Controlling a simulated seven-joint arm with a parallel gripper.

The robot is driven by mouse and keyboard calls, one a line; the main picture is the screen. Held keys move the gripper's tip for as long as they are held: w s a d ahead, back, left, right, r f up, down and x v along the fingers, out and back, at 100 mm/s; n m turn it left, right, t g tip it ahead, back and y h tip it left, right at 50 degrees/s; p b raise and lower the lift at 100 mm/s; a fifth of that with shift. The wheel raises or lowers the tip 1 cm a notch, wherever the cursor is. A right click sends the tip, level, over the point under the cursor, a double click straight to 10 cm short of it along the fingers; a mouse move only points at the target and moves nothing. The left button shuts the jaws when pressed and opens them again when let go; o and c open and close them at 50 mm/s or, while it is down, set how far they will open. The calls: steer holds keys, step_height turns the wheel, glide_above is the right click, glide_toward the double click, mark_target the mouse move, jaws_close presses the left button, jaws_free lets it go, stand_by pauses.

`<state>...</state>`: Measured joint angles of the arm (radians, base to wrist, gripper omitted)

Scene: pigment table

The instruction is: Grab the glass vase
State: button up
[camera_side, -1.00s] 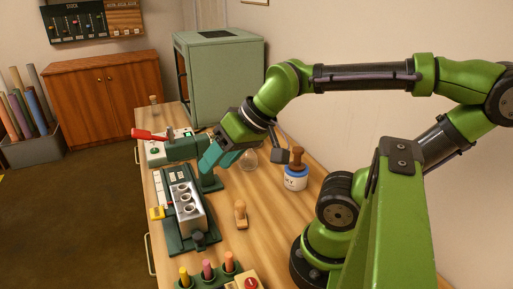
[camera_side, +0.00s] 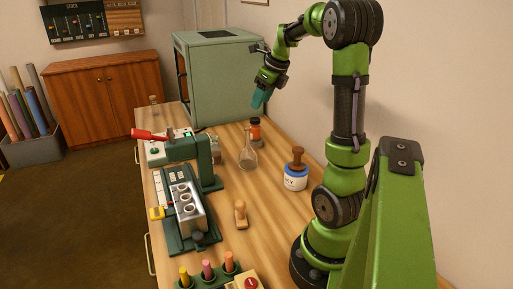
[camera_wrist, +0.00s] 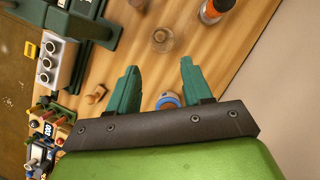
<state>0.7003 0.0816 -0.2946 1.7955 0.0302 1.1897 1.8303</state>
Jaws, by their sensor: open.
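The glass vase (camera_side: 248,158) is clear, with a wide round base and a narrow neck. It stands upright on the wooden table, right of the green press. In the wrist view the glass vase (camera_wrist: 163,40) shows from above, beyond the fingertips. My gripper (camera_side: 260,98) is raised above the table near the green cabinet, apart from the vase. In the wrist view its teal fingers (camera_wrist: 158,66) are spread with nothing held between them.
A dark jar with an orange band (camera_side: 255,131) stands just behind the vase. A white and blue jar (camera_side: 295,180) with a brown-handled stamp is to its right. The green press (camera_side: 205,160) is on the left. A small wooden piece (camera_side: 240,214) lies nearer. The green cabinet (camera_side: 222,80) stands behind.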

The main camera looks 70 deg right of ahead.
mark_target(250, 129)
steer(key=x, duration=1.1)
steer(key=shift+f, duration=0.35)
steer(key=shift+x, duration=2.65)
steer(key=shift+s+d, duration=0.1)
jaws_close()
